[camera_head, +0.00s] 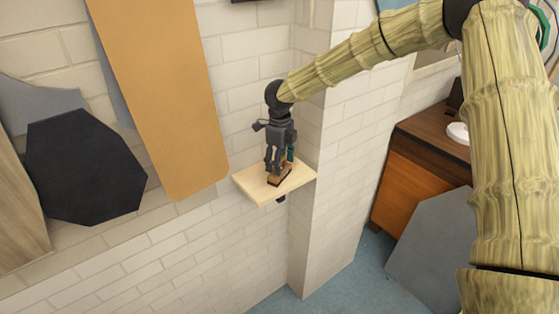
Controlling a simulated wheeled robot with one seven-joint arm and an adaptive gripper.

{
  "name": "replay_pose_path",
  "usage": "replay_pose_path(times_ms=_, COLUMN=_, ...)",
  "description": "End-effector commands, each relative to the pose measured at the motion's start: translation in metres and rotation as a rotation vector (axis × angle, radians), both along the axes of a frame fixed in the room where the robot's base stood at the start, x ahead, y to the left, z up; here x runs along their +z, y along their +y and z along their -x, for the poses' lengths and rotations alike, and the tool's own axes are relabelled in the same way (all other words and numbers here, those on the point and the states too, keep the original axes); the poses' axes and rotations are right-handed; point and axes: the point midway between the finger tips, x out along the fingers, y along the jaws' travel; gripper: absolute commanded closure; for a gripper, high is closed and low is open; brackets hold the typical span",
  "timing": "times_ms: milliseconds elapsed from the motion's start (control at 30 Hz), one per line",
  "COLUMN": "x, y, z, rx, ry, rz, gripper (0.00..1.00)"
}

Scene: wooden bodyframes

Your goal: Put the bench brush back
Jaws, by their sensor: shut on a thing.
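The bench brush (281,176) has a brown block and shows low between my gripper's fingers, over the small pale wooden shelf (253,184). My gripper (277,168) points down and is shut on the brush. The fingers hide much of the brush. I cannot tell whether the brush rests on the shelf or is held just above it. A small teal part shows to the right of the fingers, and I cannot tell what it belongs to.
The shelf is fixed to a white brick wall (245,45) beside a projecting brick corner. A tan board (165,95) and a black panel (80,168) are at left. A wooden cabinet (412,180) and a grey panel (435,250) stand at right.

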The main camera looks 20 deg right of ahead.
Motion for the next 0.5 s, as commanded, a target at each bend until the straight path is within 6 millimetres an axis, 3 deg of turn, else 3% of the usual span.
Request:
replay_pose_path(times_ms=400, x=-0.0063, y=0.0002, z=-0.0001, rx=0.0, ry=0.0, rz=0.0, gripper=0.58)
replay_pose_path(times_ms=433, x=-0.006, y=0.0002, z=-0.0003, rx=0.0, ry=-0.001, rz=0.0, gripper=0.36)
replay_pose_path(times_ms=500, x=-0.0059, y=0.0002, z=-0.0003, rx=0.0, ry=-0.001, rz=-0.001, gripper=0.23)
